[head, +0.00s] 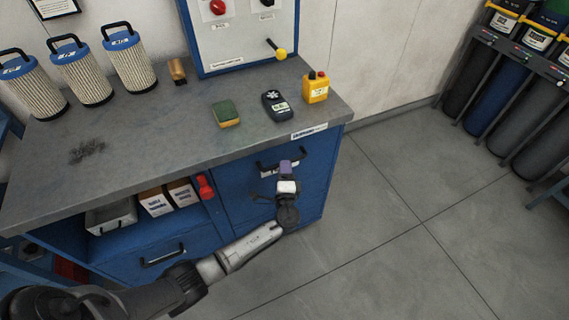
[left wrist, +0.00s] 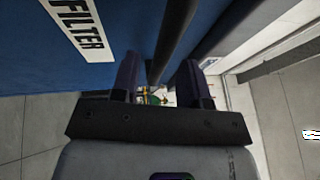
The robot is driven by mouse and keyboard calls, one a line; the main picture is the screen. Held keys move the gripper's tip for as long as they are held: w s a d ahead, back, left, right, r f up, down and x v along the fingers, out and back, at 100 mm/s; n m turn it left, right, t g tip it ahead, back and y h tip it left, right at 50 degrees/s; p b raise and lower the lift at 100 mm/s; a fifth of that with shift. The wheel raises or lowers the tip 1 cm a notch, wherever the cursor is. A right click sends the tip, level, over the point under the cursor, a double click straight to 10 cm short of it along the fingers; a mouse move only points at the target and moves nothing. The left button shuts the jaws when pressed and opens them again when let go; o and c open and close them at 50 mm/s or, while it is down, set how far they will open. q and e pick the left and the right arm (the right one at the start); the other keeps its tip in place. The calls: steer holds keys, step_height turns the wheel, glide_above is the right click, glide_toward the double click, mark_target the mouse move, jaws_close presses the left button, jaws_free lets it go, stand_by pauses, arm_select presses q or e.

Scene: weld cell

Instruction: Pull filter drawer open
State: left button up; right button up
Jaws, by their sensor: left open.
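The filter drawer (head: 232,190) is a blue front at the right end of the workbench, and it looks flush with the cabinet. Its black bar handle (head: 264,166) runs across the upper part of the front. My left gripper (head: 286,166) is at this handle and covers its middle. In the left wrist view, the open fingers (left wrist: 158,78) stand on either side of the dark handle bar (left wrist: 176,32), which runs between them. Whether they touch it I cannot tell. A white FILTER label (left wrist: 80,28) shows on the blue front. My right gripper is not in view.
The bench top (head: 165,125) carries several filter cartridges (head: 82,72), a sponge (head: 226,113), a dark meter (head: 276,105) and a yellow box (head: 316,88). A lower drawer handle (head: 163,256) is at left. Floor (head: 390,215) right of the bench is clear.

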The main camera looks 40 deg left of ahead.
arm_select(q)
steer(key=shift+x, duration=1.3)
jaws_close()
